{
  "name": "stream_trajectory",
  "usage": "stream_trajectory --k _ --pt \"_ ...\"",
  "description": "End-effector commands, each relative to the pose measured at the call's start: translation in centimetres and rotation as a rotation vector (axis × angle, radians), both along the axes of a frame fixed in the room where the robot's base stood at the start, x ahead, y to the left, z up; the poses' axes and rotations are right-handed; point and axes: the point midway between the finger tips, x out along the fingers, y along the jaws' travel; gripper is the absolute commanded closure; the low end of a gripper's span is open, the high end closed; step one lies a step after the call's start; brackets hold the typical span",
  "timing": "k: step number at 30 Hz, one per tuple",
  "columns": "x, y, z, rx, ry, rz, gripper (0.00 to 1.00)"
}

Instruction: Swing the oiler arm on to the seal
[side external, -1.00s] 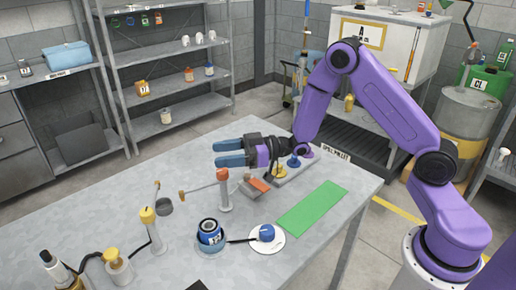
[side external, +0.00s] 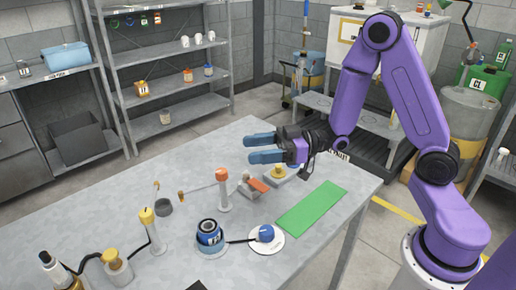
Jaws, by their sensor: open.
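My gripper (side external: 255,148) is open and empty, its blue fingers pointing left above the far part of the bench. Below and left of it stands a white post with an orange cap (side external: 222,175); a thin arm (side external: 200,186) reaches left from it to a small brown end. A yellow-capped post (side external: 148,216) with a thin upright rod stands further left, near a grey cup (side external: 164,207). In front, a blue knob (side external: 266,233) sits on a white disc (side external: 272,246), with a dark bar reaching left to a blue container (side external: 209,233). I cannot tell which part is the oiler arm or seal.
A grey block with an orange top (side external: 257,185) and a plate with a yellow knob (side external: 279,171) lie below my gripper. A green mat (side external: 312,208) is at the right. The bench's back left is clear.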

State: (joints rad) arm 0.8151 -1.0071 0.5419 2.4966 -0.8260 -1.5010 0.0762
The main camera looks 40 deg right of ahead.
Motion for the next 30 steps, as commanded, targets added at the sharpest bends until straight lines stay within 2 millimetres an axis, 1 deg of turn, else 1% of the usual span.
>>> stream_trajectory --k 2,3,5,6,8,9,11,14,17,21,27,30 --pt "0.0 0.0 0.0 0.000 0.000 0.000 0.37" --pt "0.0 0.0 0.0 0.000 0.000 0.000 0.41" --pt "0.0 0.0 0.0 0.000 0.000 0.000 0.60" --pt "0.0 0.0 0.0 0.000 0.000 0.000 0.73" --pt "0.1 0.0 0.0 -0.001 0.001 0.000 0.93" --pt "0.2 0.1 -0.1 -0.004 0.003 -0.001 1.00" --pt "0.7 0.4 -0.4 -0.017 0.012 -0.003 1.00" --pt "2.5 1.1 -1.5 -0.068 0.052 -0.021 1.00" --pt "5.4 2.2 -3.1 -0.146 0.121 -0.060 1.00" --pt "9.8 3.5 -5.1 -0.253 0.239 -0.149 1.00" --pt "15.2 4.9 -6.9 -0.364 0.418 -0.319 1.00" --pt "17.2 5.6 -7.3 -0.402 0.510 -0.414 1.00"
